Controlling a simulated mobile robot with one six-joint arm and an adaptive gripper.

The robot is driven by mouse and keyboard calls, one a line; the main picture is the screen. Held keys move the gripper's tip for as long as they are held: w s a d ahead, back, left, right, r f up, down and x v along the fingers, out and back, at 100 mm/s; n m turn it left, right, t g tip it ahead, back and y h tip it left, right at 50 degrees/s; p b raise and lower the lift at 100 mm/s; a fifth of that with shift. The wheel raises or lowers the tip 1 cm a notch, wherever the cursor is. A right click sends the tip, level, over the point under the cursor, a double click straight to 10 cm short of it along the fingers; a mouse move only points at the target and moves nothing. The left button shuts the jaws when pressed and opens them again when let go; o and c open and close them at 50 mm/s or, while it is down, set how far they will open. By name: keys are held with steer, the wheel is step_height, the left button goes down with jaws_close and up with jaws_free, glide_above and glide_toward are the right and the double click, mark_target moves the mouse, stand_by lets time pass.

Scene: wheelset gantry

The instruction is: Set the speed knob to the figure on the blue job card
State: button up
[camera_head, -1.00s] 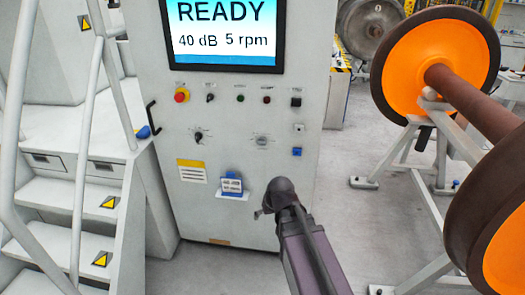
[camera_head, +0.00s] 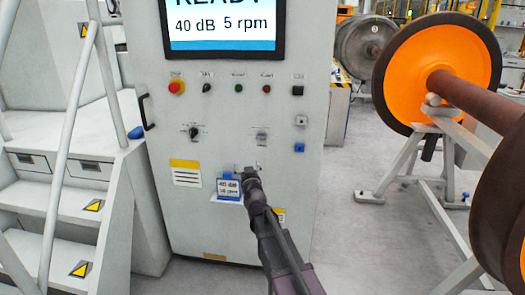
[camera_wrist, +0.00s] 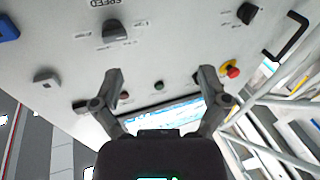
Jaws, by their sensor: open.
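The speed knob (camera_head: 261,135) is on the grey cabinet front, right of a second knob (camera_head: 194,131). In the wrist view the speed knob (camera_wrist: 117,31) shows near the top under the inverted word SPEED. The blue job card (camera_head: 229,187) sits in a small holder below; it reads 40 dB and an rpm figure, maybe 15, too small to be sure. The screen (camera_head: 222,28) shows 40 dB and 5 rpm. My gripper (camera_head: 250,169) is just right of the card and below the speed knob. In the wrist view my gripper (camera_wrist: 160,73) is open and empty, fingers apart.
A red stop button (camera_head: 176,87) and several small switches line the cabinet above the knobs. A black handle (camera_head: 148,111) is on its left edge, beside steps with a railing. An orange wheelset (camera_head: 435,75) on a stand is at right. Floor between is clear.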

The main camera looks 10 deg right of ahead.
mark_target(261, 137)
steer(key=shift+w+d+f+m+t+h+b, duration=0.15)
steer(key=shift+w+d+m+t+h+b, duration=0.15)
steer(key=shift+d+m+h+b, duration=0.7)
steer(key=shift+w+d+f+m+t+h+b, duration=0.15)
steer(key=shift+m+t+h+b, duration=0.4)
steer(key=shift+h, duration=0.9)
steer(key=shift+w+d+f+m+t+h+b, duration=0.1)
steer(key=shift+w+d+m+t+h+b, duration=0.15)
steer(key=shift+d+m+h+b, duration=0.75)
steer(key=shift+w+a+n+h, duration=0.1)
steer(key=shift+a+n+h, duration=0.15)
steer(key=shift+a, duration=0.2)
steer(key=p+x, duration=0.5)
steer(key=x, duration=0.8)
steer(key=shift+w+d+r+p, duration=0.1)
steer(key=shift+w+p, duration=0.2)
